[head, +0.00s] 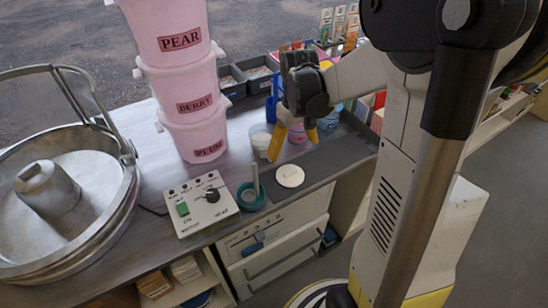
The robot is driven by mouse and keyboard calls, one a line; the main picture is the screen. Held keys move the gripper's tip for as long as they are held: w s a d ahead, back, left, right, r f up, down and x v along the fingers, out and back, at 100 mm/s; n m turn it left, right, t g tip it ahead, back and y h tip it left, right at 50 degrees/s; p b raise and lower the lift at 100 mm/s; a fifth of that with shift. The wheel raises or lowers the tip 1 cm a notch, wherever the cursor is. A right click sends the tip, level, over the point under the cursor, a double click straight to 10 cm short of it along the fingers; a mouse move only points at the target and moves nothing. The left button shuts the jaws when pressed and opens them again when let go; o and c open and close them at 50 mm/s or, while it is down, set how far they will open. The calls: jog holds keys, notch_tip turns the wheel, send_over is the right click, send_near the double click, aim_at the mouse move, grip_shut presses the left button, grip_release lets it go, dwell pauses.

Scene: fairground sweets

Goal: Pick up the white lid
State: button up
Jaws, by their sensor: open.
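The white lid (290,176) is a small round disc with a knob-like middle. It lies flat on the dark grey strip near the counter's front edge. My gripper (294,141) hangs above and behind the lid in the picture, with its yellow-tipped fingers pointing down. The fingers are spread apart with nothing held between them, and they are apart from the lid. The lid is in full view.
A teal ring-shaped dish (251,196) with an upright stick stands left of the lid, beside a control box (201,203). Small tubs, including a white one (261,141), stand behind. Stacked pink buckets (187,90) and a metal pan (105,190) are further left.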

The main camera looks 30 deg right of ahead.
aim_at(291, 171)
notch_tip(291, 171, down, 5)
jog(key=shift+w+f+b, duration=0.1)
jog(key=shift+f+b, duration=0.05)
jog(key=shift+b, duration=0.85)
jog(key=f+b, duration=0.1)
jog(key=f, duration=0.1)
jog(key=f+b, duration=0.2)
jog(key=f, duration=0.1)
jog(key=shift+s+a+f, duration=0.2)
jog(key=shift+a+f, duration=0.05)
jog(key=shift+f, duration=0.05)
jog(key=shift+r, duration=0.1)
jog(key=c, duration=1.1)
